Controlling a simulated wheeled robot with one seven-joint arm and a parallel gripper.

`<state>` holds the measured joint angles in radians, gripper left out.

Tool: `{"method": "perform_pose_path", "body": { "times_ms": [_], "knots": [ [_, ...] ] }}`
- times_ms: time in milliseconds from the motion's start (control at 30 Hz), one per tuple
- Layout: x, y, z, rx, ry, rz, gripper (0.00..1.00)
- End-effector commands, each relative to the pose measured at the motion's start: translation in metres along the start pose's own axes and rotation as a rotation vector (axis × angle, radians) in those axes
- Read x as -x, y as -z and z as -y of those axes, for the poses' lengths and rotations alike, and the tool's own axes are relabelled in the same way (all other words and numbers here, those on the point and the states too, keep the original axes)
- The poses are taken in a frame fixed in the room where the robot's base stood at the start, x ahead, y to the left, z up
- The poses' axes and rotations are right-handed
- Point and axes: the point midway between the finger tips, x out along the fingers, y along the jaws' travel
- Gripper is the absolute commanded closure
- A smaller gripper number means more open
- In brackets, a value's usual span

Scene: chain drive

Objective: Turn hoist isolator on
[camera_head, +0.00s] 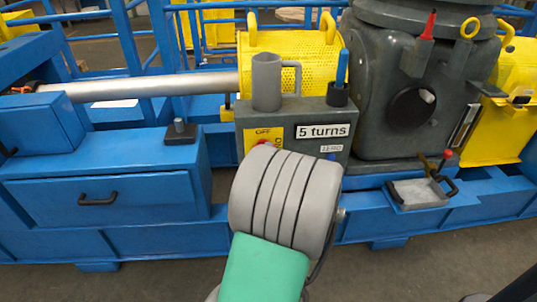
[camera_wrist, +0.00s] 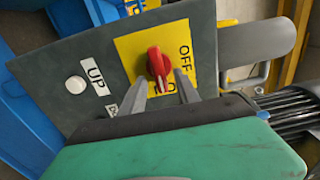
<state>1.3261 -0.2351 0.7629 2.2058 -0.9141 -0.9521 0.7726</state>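The hoist isolator is a red rotary knob (camera_wrist: 157,64) on a yellow plate (camera_wrist: 128,48) on a grey control box. In the wrist view its grip bar runs roughly up and down, with OFF printed at its upper right. The lettering below the knob is partly covered. My gripper (camera_wrist: 163,80) is open, with one finger on each side of the knob's lower end. Contact with the knob cannot be told. In the head view the yellow plate (camera_head: 252,143) shows beyond my arm, with only a bit of red visible. My fingers are hidden there.
The grey box (camera_head: 325,112) carries a "5 turns" label, a grey mug (camera_head: 267,80) and a holder with a blue pen (camera_head: 342,68). A white button (camera_wrist: 76,83) marked UP is left of the plate. A small tray (camera_head: 418,193) lies at the right.

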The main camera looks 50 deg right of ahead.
Motion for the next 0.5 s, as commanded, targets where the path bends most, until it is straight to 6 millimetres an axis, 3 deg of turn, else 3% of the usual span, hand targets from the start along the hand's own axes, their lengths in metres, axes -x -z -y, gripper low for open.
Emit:
{"method": "perform_pose_path", "body": {
  "times_ms": [300, 500],
  "knots": [
    [0.055, 0.003, -0.001, 0.000, 0.001, -0.006, 0.62],
    [0.063, 0.001, 0.000, 0.000, 0.002, -0.002, 0.62]
  ]
}}
